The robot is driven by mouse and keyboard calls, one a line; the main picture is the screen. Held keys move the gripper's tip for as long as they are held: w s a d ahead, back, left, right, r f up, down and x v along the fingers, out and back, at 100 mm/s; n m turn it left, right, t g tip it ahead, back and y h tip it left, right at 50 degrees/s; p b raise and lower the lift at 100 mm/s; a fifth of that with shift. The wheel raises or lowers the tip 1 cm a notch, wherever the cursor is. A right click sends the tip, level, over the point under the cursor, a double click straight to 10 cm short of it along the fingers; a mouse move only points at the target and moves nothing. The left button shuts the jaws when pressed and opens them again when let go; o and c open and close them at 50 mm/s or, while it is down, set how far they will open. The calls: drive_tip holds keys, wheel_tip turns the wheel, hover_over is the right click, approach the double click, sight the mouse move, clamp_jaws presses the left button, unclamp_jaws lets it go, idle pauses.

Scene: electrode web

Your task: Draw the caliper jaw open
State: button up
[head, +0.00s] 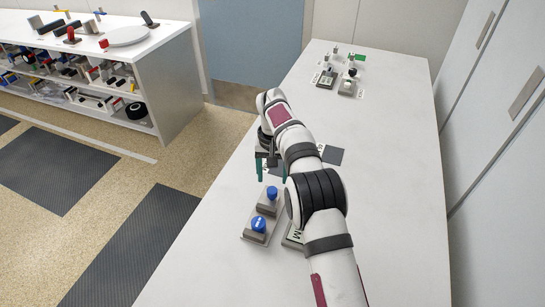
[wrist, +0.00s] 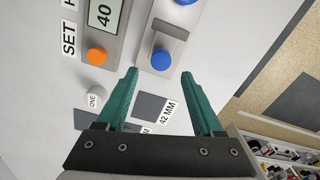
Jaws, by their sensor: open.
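A grey block with two blue knobs, which looks like the caliper (head: 247,236), lies on the white table beside my arm in the head view. In the wrist view its grey body (wrist: 174,42) runs to the top edge, with a raised crossbar between the knobs. The near blue knob (wrist: 161,59) shows just beyond and between my fingertips; the far blue knob is cut off by the top edge. My gripper (wrist: 160,75) has its two green fingers wide apart with nothing between them. In the head view my gripper (head: 272,172) hangs beyond the block.
A grey unit with a display reading 40 (wrist: 105,14) and an orange button (wrist: 97,55) stands left of the block. A white piece marked ONE (wrist: 95,97) and dark pads (head: 332,154) are nearby. Small fixtures (head: 348,84) stand at the far table end.

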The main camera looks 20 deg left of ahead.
sight(272, 189)
wheel_tip(272, 189, up, 10)
drive_tip(key=shift+r, duration=0.25)
drive_tip(key=s+d+r+m, duration=0.3)
drive_tip(key=s+d+r, duration=0.2)
drive_tip(key=d+r, duration=0.65)
drive_tip(key=s+d+m+y, duration=0.1)
drive_tip(key=s+d+m, duration=0.1)
drive_tip(key=s+d, duration=0.85)
drive_tip(key=s+d+f+m, duration=0.1)
drive_tip(key=s+d+f, duration=0.1)
drive_tip(key=s+f, duration=0.3)
drive_tip(key=s+d+f+m, duration=0.2)
drive_tip(key=s+f, duration=0.2)
drive_tip(key=s, duration=1)
drive_tip(key=shift+s+f+m+y, duration=0.15)
drive_tip(key=shift+f+m+y, duration=0.15)
drive_tip(key=shift+f+y, duration=0.1)
